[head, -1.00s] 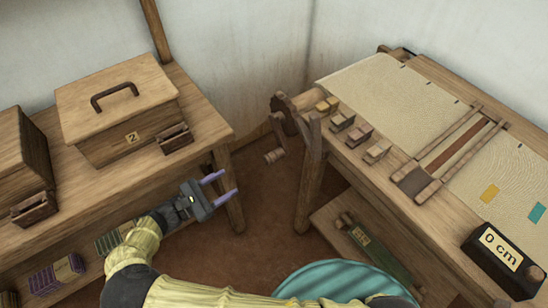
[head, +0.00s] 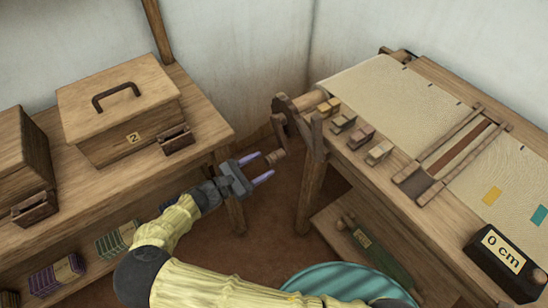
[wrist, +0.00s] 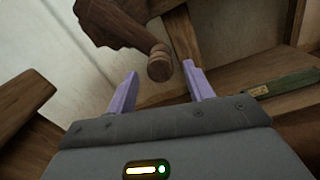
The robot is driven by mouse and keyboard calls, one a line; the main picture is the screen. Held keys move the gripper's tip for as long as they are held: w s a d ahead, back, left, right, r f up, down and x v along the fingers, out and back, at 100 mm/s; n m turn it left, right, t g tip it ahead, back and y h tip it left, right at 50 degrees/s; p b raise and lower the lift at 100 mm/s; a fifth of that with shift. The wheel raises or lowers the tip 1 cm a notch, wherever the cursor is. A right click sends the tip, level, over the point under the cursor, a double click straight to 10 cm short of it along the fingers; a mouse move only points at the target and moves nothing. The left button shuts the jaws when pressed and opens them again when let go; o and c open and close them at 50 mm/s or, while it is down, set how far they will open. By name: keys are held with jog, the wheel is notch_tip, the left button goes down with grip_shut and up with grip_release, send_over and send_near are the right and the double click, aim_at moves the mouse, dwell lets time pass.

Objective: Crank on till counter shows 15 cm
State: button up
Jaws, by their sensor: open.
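The crank is on the near left end of the loom, with a dark round hub (head: 284,106) and a wooden handle knob (head: 274,156) hanging low at the end of its arm. My gripper (head: 261,168) is open, its two purple fingers pointing at the knob. In the wrist view, the knob (wrist: 159,65) shows just beyond the fingertips, between the two open fingers (wrist: 160,84); whether it touches them I cannot tell. The counter (head: 503,252) at the loom's right front reads 0 cm. The pale cloth (head: 400,90) lies stretched over the loom.
A bench (head: 210,110) with a lidded box (head: 118,110) marked 2 stands left of my gripper. Several small blocks (head: 362,136) line the loom's edge. A teal round seat (head: 340,284) is at the front. Bare floor (head: 270,225) lies between bench and loom.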

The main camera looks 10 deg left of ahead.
aim_at(275, 158)
jog(key=x, duration=0.5)
jog(key=shift+w+d, duration=0.2)
jog(key=shift+w, duration=0.05)
grip_shut()
jog(key=shift+d+r, duration=0.1)
jog(key=shift+d, duration=0.05)
